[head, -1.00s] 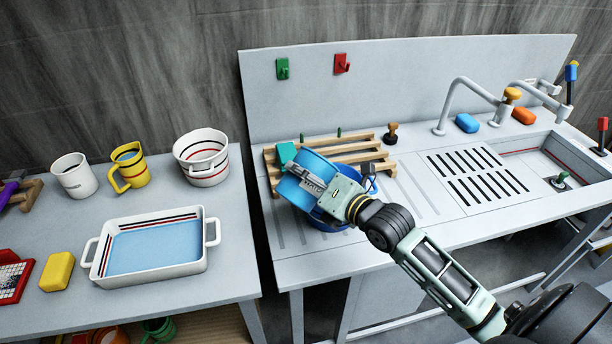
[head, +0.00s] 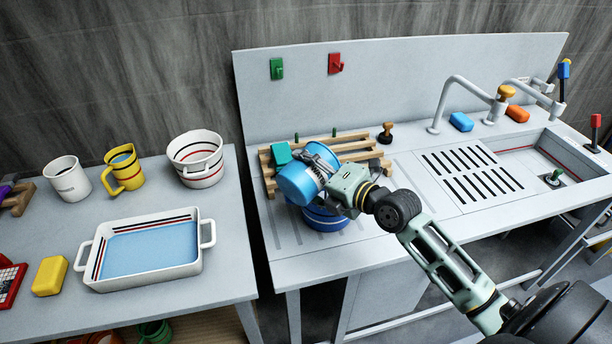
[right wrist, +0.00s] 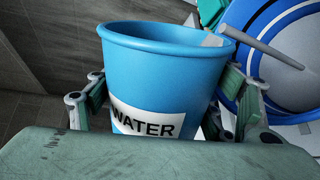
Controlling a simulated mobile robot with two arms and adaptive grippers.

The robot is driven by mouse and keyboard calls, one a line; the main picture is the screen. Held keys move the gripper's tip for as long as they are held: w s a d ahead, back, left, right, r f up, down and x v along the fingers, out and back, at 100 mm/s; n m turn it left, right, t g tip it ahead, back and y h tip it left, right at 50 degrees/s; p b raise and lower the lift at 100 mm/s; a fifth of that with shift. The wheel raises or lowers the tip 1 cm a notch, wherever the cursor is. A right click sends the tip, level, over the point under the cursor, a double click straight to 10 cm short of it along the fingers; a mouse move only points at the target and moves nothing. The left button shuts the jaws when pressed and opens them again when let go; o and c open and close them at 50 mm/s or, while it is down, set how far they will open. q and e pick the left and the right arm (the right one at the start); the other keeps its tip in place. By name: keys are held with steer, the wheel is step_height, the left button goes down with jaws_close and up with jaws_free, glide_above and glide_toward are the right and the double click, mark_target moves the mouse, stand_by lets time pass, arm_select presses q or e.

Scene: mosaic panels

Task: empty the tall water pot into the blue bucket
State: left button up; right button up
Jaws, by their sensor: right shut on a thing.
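My right gripper (head: 318,172) is shut on the blue water pot (head: 298,185), which is tilted above the blue bucket (head: 326,222). In the right wrist view the pot (right wrist: 160,70) sits between the fingers, with a white WATER label facing the camera. The water level inside the pot is hidden. My left gripper is not in view.
A wooden rack (head: 345,147) and a teal block (head: 279,153) are behind the bucket. A drain grid (head: 470,172) and sink lie to the right. On the left table stand a white tray (head: 88,270) of blue liquid, a yellow jug (head: 124,172) and a white bucket (head: 196,170).

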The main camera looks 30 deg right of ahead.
steer(key=shift+d, duration=0.15)
steer(key=shift+w+d+f+m+b, duration=0.15)
steer(key=shift+d+f+m+b, duration=0.2)
steer(key=shift+m+b, duration=0.6)
steer(key=shift+d+r+y+b, duration=0.15)
steer(key=shift+r+y+b, duration=0.05)
steer(key=shift+y+b, duration=0.2)
steer(key=shift+r, duration=0.1)
steer(key=shift+w, duration=0.1)
stand_by(0.5)
